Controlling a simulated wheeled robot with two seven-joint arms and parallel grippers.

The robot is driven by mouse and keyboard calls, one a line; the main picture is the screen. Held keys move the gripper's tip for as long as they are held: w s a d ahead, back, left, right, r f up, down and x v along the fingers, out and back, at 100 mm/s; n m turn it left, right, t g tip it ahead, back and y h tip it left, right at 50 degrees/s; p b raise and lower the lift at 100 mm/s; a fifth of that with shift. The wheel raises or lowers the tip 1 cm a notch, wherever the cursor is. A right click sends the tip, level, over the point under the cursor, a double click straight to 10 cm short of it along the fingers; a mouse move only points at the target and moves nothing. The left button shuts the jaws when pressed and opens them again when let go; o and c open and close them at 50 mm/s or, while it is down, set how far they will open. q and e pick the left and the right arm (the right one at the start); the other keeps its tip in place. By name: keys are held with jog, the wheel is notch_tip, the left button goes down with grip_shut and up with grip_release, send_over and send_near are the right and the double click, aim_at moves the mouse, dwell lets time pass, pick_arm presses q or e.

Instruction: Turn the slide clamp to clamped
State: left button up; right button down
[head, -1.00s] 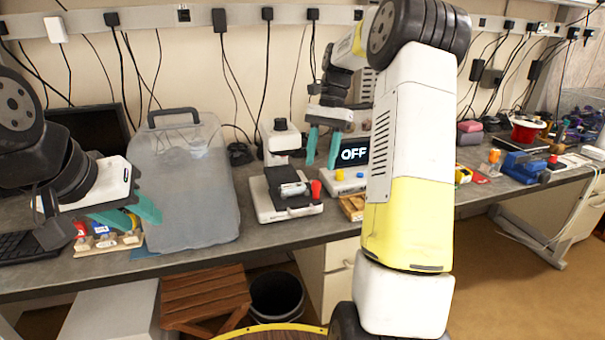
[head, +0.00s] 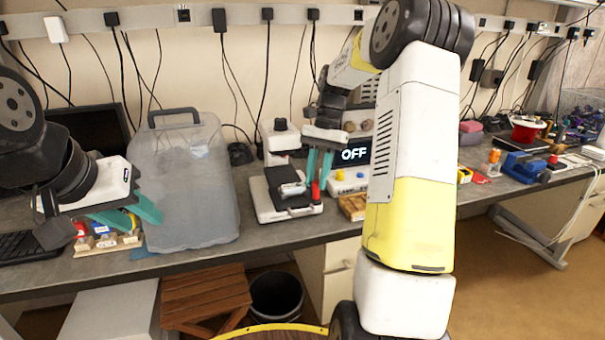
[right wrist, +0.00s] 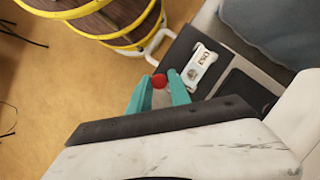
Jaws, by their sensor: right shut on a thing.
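The microscope (head: 272,208), with a black stage and white base, stands at the middle of the bench. Its slide clamp has a red knob (head: 316,191) at the stage's right side. My right gripper (head: 318,180) reaches down onto the knob with its teal fingers on either side. In the right wrist view, the red knob (right wrist: 159,81) sits between the fingertips of the right gripper (right wrist: 160,84). A pale slide with a printed label (right wrist: 200,66) lies on the black stage there. My left gripper (head: 132,213) is open and empty at the left, before the translucent container.
A translucent grey container (head: 185,190) stands left of the microscope. A display reading OFF (head: 355,154) stands to its right, above a white box with coloured buttons. A small wooden tray (head: 352,206) is close by. A stool (head: 205,295) and bin (head: 277,297) are below the bench.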

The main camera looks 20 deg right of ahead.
jog(key=shift+d+n+h, duration=0.15)
jog(key=shift+n+h, duration=0.25)
jog(key=shift+n, duration=0.4)
jog(key=shift+n+g, duration=0.3)
jog(key=shift+n, duration=0.4)
jog(key=shift+n+h, duration=0.5)
jog(key=shift+n, duration=0.5)
dwell(0.5)
dwell(0.4)
jog(key=c, duration=1.3)
grip_release()
jog(key=shift+w, duration=0.1)
jog(key=v, duration=0.7)
jog(key=shift+w+r, duration=0.2)
jog(key=shift+r, duration=0.15)
